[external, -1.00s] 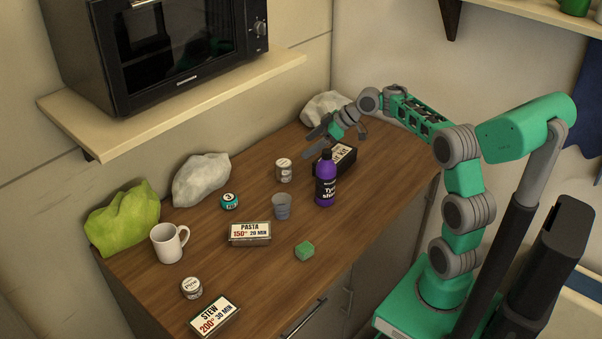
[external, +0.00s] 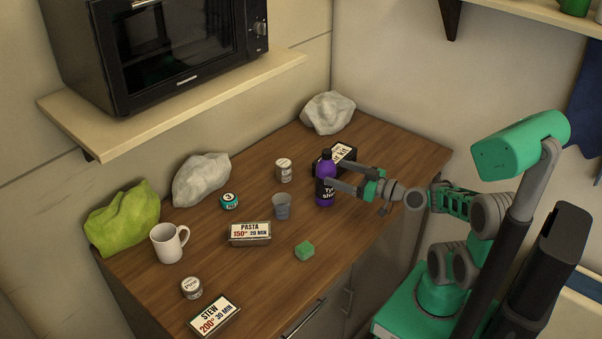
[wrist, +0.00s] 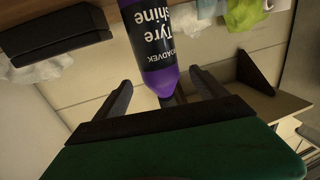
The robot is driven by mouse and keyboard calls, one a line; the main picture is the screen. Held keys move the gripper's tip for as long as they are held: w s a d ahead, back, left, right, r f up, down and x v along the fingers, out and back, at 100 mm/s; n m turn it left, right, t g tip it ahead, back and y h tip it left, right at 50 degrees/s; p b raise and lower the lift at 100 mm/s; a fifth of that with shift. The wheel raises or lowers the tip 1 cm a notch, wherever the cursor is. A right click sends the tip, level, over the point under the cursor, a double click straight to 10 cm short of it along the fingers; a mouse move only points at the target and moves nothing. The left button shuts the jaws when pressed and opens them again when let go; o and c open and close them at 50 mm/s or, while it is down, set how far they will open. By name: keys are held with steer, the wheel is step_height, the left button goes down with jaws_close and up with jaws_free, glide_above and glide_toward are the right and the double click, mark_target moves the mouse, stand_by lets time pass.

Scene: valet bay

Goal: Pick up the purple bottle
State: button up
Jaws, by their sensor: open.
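The purple bottle (external: 326,188) stands upright on the wooden counter, with a dark label and dark cap. My gripper (external: 331,173) reaches it from the right at about the height of its upper half. The jaws are open, with one finger in front of the bottle and one behind. In the wrist view the bottle (wrist: 160,60) appears upside down, between the two spread fingers of my gripper (wrist: 160,78). Gaps show on both sides there, and the jaws are not closed on it.
A pasta box (external: 250,233) and a white mug (external: 169,243) are farther left. The front right counter is clear.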

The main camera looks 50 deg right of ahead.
mark_target(319, 164)
steer(key=shift+w+a, duration=0.1)
steer(key=shift+w, duration=0.3)
steer(key=w+p, duration=0.1)
steer(key=w, duration=0.1)
steer(key=w+a+p, duration=0.1)
steer(key=w, duration=0.4)
steer(key=shift+a+r+p, duration=0.15)
steer(key=shift+r+p, duration=0.05)
steer(key=shift+p, duration=0.2)
steer(key=shift+s, duration=0.1)
jaws_close()
steer(key=shift+r, duration=0.1)
